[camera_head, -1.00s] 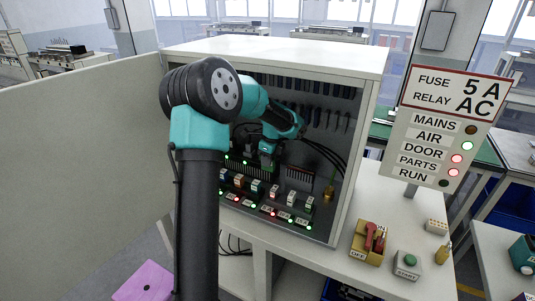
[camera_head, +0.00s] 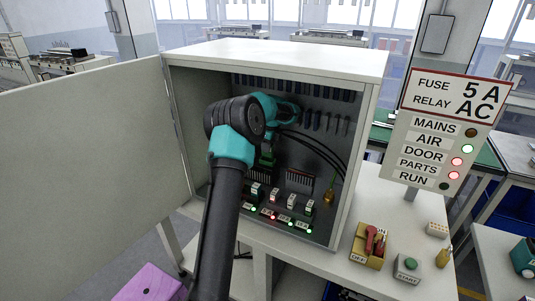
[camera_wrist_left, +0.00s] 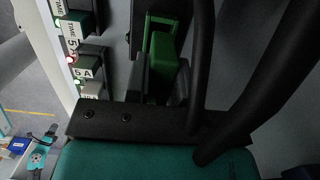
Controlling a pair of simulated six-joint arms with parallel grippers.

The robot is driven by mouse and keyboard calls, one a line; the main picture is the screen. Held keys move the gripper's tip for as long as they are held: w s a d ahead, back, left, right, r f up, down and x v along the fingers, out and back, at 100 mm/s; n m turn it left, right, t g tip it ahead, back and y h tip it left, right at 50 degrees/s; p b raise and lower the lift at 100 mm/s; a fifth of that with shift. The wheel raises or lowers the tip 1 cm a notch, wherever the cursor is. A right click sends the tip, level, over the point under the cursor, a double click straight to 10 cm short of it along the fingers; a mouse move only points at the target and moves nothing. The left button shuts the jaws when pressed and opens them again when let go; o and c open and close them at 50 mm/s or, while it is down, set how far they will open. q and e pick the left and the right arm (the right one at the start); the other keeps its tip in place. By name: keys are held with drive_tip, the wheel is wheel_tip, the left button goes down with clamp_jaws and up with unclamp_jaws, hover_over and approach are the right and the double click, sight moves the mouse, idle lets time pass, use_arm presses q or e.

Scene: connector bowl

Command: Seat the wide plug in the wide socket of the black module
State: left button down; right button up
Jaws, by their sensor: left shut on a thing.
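My left arm reaches into the open cabinet in the head view, and its gripper (camera_head: 267,156) is small and partly shaded there. In the left wrist view the gripper (camera_wrist_left: 158,82) is shut on a green plug (camera_wrist_left: 161,48), with a dark finger on each side of it. The plug's far end lies against or close to a dark block (camera_wrist_left: 146,18), perhaps the black module; I cannot tell whether they touch. The wide socket cannot be made out. My right gripper is not in view.
The cabinet (camera_head: 268,52) has its door (camera_head: 85,165) swung open at left. Dark cables (camera_head: 318,150) hang right of the gripper. Small relays (camera_head: 292,203) with lit lamps line the cabinet floor. A yellow switch box (camera_head: 366,254) and START button (camera_head: 407,266) stand outside.

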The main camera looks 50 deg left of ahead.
sight(267, 155)
use_arm(q)
drive_tip(key=shift+f, duration=1.75)
drive_tip(key=shift+f, duration=0.2)
drive_tip(key=c, duration=1)
unclamp_jaws()
drive_tip(key=r, duration=0.4)
drive_tip(key=d+r, duration=0.1)
drive_tip(key=r, duration=0.7)
drive_tip(key=shift+w+d+r, duration=0.15)
drive_tip(key=shift+w+d, duration=0.15)
drive_tip(key=shift+d, duration=0.05)
